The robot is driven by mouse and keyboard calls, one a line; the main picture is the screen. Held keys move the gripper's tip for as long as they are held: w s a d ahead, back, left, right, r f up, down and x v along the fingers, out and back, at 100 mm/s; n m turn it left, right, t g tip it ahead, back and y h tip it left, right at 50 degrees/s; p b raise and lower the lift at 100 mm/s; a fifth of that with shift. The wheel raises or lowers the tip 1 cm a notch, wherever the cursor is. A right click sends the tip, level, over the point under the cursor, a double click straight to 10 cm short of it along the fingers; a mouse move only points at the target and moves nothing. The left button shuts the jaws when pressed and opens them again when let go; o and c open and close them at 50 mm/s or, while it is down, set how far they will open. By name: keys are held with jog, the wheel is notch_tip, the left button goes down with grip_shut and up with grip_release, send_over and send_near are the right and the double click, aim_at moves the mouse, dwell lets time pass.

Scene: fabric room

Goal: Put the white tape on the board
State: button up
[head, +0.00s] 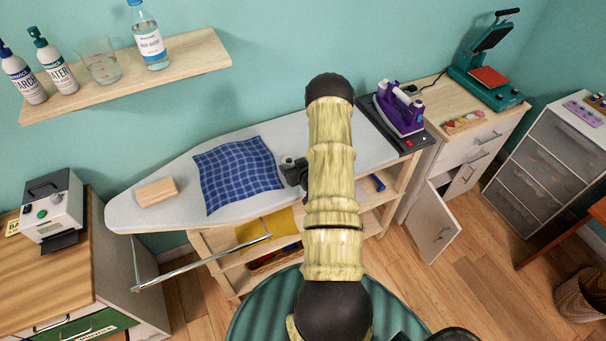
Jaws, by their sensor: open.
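The white tape (287,160) shows as a small pale roll with a dark centre, just right of the blue checked cloth. It appears to rest on the pale grey ironing board (140,214). My gripper (291,171) is dark and small in the view, right beside the tape and partly behind my arm. Its jaws are open. I cannot tell whether a finger touches the tape. My arm hides the part of the board to the right of the gripper.
A blue checked cloth (238,174) and a wooden block (156,192) lie on the board. A purple iron (399,108) stands at its right end. A shelf (190,65) with bottles hangs above. A cabinet door (433,226) stands open at the right.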

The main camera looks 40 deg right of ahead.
jog(key=b+v, duration=0.2)
jog(key=v, duration=0.6)
jog(key=shift+s+a+r+b, duration=0.1)
jog(key=shift+s+r+b, duration=0.05)
jog(key=shift+s+b, duration=0.2)
jog(key=w+a+r+n+g+y, duration=0.15)
jog(key=a+r+g, duration=0.35)
jog(key=a+r, duration=0.7)
jog(key=s+a+r+n+g+y, duration=0.1)
jog(key=s+a+r+g, duration=0.3)
jog(key=s+a+r, duration=0.3)
jog(key=s+a, duration=0.5)
jog(key=a, duration=0.2)
jog(key=shift+s+a+r, duration=0.2)
jog(key=shift+a, duration=0.2)
jog(key=shift+c, duration=0.2)
